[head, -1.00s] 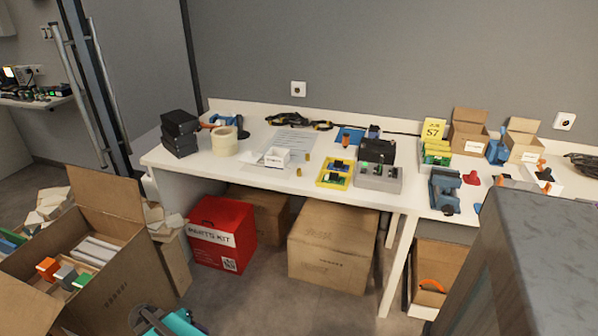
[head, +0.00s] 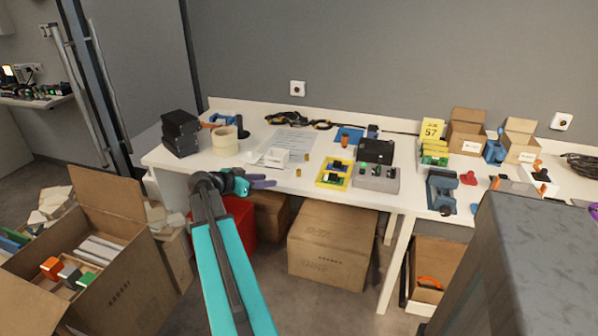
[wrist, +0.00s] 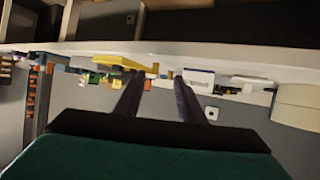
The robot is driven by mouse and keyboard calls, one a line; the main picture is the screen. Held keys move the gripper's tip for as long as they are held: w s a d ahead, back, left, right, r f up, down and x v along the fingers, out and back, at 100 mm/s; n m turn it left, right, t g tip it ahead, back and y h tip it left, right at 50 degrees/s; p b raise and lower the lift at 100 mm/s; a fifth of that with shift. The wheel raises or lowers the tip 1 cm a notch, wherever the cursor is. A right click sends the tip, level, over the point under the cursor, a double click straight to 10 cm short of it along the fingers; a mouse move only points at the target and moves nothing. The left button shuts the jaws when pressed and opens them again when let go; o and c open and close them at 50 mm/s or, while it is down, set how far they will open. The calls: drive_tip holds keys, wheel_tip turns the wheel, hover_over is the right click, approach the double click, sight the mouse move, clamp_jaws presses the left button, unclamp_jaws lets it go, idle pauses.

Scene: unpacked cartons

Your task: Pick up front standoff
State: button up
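Two small brass standoffs stand on the white table: the front standoff (head: 298,172) near the front edge, and a rear standoff (head: 306,157) just behind it. My gripper (head: 264,180) is at the table's front edge, left of the front standoff and apart from it. The wrist view looks upside down along the tabletop. There my gripper (wrist: 158,80) has two dark fingers spread apart with nothing held between them. A small brass-coloured piece, seemingly a standoff (wrist: 155,69), shows beyond the gap; which standoff it is, I cannot tell.
A small white box (head: 275,158) stands left of the standoffs. A yellow tray (head: 322,183) and a grey box with buttons (head: 376,184) are to the right. Tape rolls (head: 225,149) lie farther left. Large cartons (head: 327,248) stand under the table.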

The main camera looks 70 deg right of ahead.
drive_tip(key=shift+s+d+r+m, duration=0.2)
drive_tip(key=shift+s+d+r, duration=0.15)
drive_tip(key=shift+r, duration=0.2)
drive_tip(key=shift+s+d+r+m, duration=0.2)
drive_tip(key=shift+s+d+r, duration=0.1)
drive_tip(key=shift+r, duration=0.25)
drive_tip(key=p, duration=0.1)
approach(295, 178)
drive_tip(key=shift+s+d+r, duration=0.1)
drive_tip(key=shift+s+d, duration=0.25)
drive_tip(key=shift+d, duration=0.25)
drive_tip(key=shift+s+d+r, duration=0.1)
drive_tip(key=shift+s+d, duration=0.2)
drive_tip(key=shift+d, duration=0.35)
drive_tip(key=shift+s+d+r, duration=0.1)
drive_tip(key=shift+s+d, duration=0.25)
drive_tip(key=shift+d, duration=0.25)
drive_tip(key=shift+d, duration=0.1)
drive_tip(key=shift+p+x, duration=0.65)
drive_tip(key=shift+x, duration=1.85)
clamp_jaws()
